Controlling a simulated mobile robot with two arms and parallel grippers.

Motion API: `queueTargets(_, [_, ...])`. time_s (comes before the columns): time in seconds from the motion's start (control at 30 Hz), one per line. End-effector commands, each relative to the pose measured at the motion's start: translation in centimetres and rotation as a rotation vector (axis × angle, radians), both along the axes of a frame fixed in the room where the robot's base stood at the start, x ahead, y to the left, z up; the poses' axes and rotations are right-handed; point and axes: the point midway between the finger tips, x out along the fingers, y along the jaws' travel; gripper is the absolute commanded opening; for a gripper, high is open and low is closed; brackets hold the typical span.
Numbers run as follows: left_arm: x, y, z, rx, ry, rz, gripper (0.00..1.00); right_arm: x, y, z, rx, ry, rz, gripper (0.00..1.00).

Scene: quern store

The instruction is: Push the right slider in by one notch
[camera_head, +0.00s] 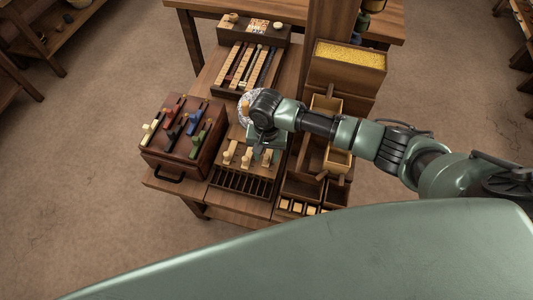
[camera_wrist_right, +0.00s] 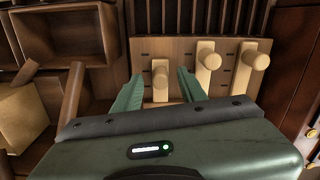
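The board (camera_head: 238,136) carries three pale wooden sliders with round knobs, in front of a dark slotted rack. The right slider (camera_head: 266,159) is below my right gripper (camera_head: 265,152) in the head view. The wrist view looks from the opposite side, so the right slider (camera_wrist_right: 160,79) is its leftmost knob. There my right gripper (camera_wrist_right: 159,88) is open, with one green finger on each side of this knob and visible gaps to it. The middle slider (camera_wrist_right: 209,60) and left slider (camera_wrist_right: 251,61) stand outside the fingers. My left gripper is not in view.
A dark red box (camera_head: 180,145) with coloured levers stands left of the board. Wooden bins and compartments (camera_head: 310,163) stand close on the right. A tray with striped wooden bars (camera_head: 245,70) lies behind. The slotted rack (camera_head: 243,183) is at the table's front.

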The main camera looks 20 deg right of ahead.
Motion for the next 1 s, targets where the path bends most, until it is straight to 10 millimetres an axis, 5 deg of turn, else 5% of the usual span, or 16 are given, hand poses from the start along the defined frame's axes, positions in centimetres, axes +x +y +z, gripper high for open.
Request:
queueTargets(0.17, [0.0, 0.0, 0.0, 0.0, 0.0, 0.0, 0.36, 0.0, 0.0, 0.6, 0.001, 0.0, 0.0, 0.41])
queueTargets(0.6, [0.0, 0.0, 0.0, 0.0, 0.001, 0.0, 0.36, 0.0, 0.0, 7.1, 0.001, -0.002, 0.0, 0.41])
queueTargets(1.0, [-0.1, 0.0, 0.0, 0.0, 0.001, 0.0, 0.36, 0.0, -0.1, 7.8, 0.0, 0.0, -0.001, 0.41])
